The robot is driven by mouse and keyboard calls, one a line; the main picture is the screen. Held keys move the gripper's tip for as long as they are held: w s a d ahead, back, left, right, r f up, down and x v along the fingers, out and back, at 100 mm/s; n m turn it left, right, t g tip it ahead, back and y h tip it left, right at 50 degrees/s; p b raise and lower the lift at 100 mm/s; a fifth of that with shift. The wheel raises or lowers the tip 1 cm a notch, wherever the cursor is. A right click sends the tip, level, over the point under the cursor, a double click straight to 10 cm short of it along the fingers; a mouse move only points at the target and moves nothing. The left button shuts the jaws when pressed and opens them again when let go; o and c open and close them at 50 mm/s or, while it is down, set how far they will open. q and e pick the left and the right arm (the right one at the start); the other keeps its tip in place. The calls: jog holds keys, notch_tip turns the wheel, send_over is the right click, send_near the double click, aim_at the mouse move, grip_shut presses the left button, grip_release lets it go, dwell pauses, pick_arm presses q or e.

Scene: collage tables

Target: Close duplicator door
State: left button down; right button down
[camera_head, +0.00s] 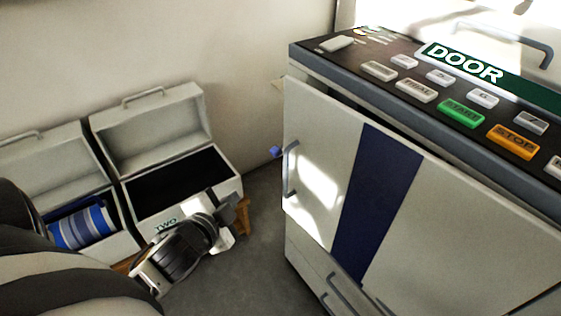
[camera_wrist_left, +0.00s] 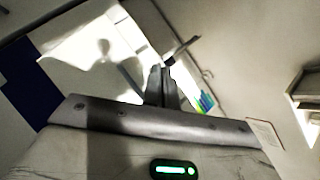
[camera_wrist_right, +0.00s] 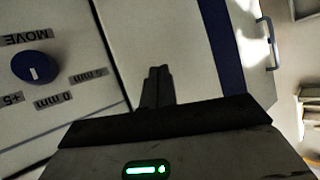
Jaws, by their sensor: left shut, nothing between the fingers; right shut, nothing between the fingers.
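The duplicator (camera_head: 300,255) stands at the right in the head view. Its white door (camera_head: 315,150) has a dark blue stripe (camera_head: 375,190) and a grey handle (camera_head: 290,170) at its left edge. A dark gap shows along the door's top edge, so it looks slightly ajar. My left gripper (camera_head: 228,212) is shut and empty, left of the door and apart from it in the head view. In the left wrist view its fingers (camera_wrist_left: 163,85) point toward the door's handle side. My right gripper (camera_wrist_right: 157,78) is shut and empty, seen only in its wrist view, before the duplicator's white front.
Two open white boxes (camera_head: 185,195) (camera_head: 125,240) stand at the left; one holds a blue striped roll (camera_head: 82,228). The duplicator's top carries a green button (camera_head: 461,113), an orange button (camera_head: 513,141) and a DOOR sign (camera_head: 465,64). A blue knob (camera_wrist_right: 36,67) shows in the right wrist view.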

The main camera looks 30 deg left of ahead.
pick_arm(q)
notch_tip(320, 180, up, 2)
jog(key=w+a+m+t+h, duration=0.1)
jog(key=m+t+h, duration=0.15)
jog(key=m, duration=0.35)
jog(key=m+t+h, duration=0.2)
jog(key=m+h, duration=0.4)
jog(key=m, duration=0.2)
send_near(291, 158)
jog(key=x, duration=0.7)
